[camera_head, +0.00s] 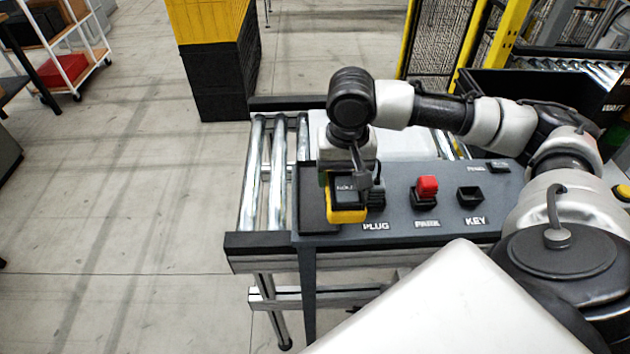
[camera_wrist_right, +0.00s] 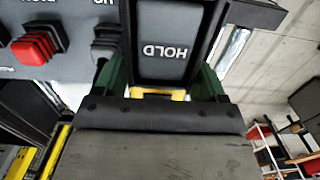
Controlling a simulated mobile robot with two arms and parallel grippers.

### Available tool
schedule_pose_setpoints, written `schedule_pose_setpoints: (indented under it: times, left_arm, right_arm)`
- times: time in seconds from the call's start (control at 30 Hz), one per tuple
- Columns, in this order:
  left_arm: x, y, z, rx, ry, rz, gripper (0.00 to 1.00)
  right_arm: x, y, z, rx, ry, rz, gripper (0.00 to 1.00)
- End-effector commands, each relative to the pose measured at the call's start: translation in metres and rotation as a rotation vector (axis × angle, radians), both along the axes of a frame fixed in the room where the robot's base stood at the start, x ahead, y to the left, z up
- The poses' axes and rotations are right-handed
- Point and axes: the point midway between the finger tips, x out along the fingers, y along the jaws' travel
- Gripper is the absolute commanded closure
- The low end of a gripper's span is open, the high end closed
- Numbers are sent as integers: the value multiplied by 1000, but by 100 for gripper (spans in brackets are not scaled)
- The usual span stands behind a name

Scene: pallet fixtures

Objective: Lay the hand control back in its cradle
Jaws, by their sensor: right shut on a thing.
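The hand control (camera_head: 347,216) shows as a yellow and black body at the left end of the dark panel (camera_head: 400,222). My right gripper (camera_head: 348,188) points down over it and is shut on it. In the right wrist view, green fingers flank a dark face marked HOLD, with a strip of the hand control's yellow (camera_wrist_right: 162,94) near the palm. The cradle cannot be told apart beneath the gripper and the hand control. I cannot tell whether the hand control touches it. My left gripper is not in view.
A dark block (camera_head: 377,195) stands at PLUG, close right of the gripper. A red connector (camera_head: 427,188) sits at PARK, and an empty-looking black socket (camera_head: 470,197) is at KEY. Conveyor rollers (camera_head: 265,170) lie left of the panel. Open floor is further left.

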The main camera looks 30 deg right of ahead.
Motion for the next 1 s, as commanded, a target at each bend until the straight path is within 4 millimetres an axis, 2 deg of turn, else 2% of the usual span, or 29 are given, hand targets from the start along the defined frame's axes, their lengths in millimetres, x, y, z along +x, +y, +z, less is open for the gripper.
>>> schedule_pose_setpoints:
  times: [0.03,0.13,0.33,0.53,0.73,1.0]
  left_arm:
    - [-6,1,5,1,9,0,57]
    - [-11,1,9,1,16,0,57]
    - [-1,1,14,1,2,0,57]
    - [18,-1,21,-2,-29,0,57]
    - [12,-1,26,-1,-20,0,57]
    - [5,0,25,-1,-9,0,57]
  right_arm:
    - [13,5,-4,2,0,-1,68]
    - [32,11,-17,2,1,0,68]
    - [57,17,-33,0,-2,-1,68]
    - [58,18,-51,-3,3,-1,68]
    - [59,18,-74,-2,-1,1,68]
    - [59,18,-76,-1,-2,1,68]
